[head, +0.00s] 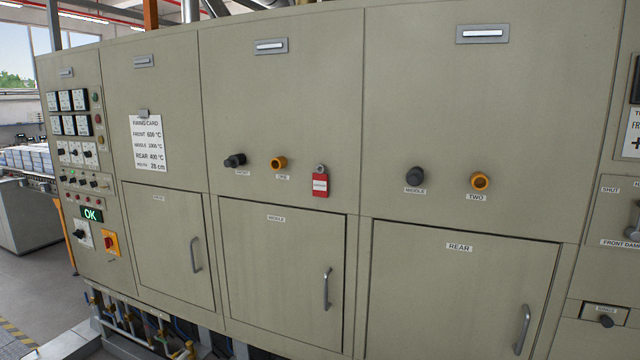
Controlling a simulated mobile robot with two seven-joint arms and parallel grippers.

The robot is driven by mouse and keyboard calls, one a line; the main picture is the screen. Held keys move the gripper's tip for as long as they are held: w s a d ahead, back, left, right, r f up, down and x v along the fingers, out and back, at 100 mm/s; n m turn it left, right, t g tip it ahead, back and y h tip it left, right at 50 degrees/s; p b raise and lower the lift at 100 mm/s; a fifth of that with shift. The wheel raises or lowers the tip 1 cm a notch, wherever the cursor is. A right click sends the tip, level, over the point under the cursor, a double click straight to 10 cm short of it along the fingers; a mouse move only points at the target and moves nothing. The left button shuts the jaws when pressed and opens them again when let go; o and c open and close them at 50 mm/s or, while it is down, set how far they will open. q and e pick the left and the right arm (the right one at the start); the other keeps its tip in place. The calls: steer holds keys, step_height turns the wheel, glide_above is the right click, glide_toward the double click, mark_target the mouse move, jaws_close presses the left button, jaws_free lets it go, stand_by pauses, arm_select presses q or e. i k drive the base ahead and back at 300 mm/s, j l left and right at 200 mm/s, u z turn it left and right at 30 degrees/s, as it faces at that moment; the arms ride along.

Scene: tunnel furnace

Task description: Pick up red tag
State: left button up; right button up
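The red tag (320,187) hangs on the furnace's beige front panel in the head view, a little right of the middle. It is a small upright red rectangle with a white label band, and the print is too small to read. A grey round hook or peg (320,169) shows at its top. Neither of my grippers is in the head view.
Black knobs (235,160) and orange-ringed fittings (279,163) stick out on both sides of the tag. Below are cabinet doors with handles (327,289). A firing card (149,142) and a control panel (75,130) are at left. Pipes (130,320) run along the bottom left.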

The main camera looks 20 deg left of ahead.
mark_target(319, 180)
steer(key=i+j, duration=0.15)
steer(key=j, duration=0.25)
steer(key=i+j+u, duration=0.15)
steer(key=j, duration=0.25)
steer(key=i+j, duration=0.2)
steer(key=j, duration=0.2)
steer(key=i+j+u, duration=0.1)
steer(key=j, duration=0.25)
steer(key=i+j+u, duration=0.1)
steer(key=i+j, duration=0.15)
steer(key=j, duration=0.1)
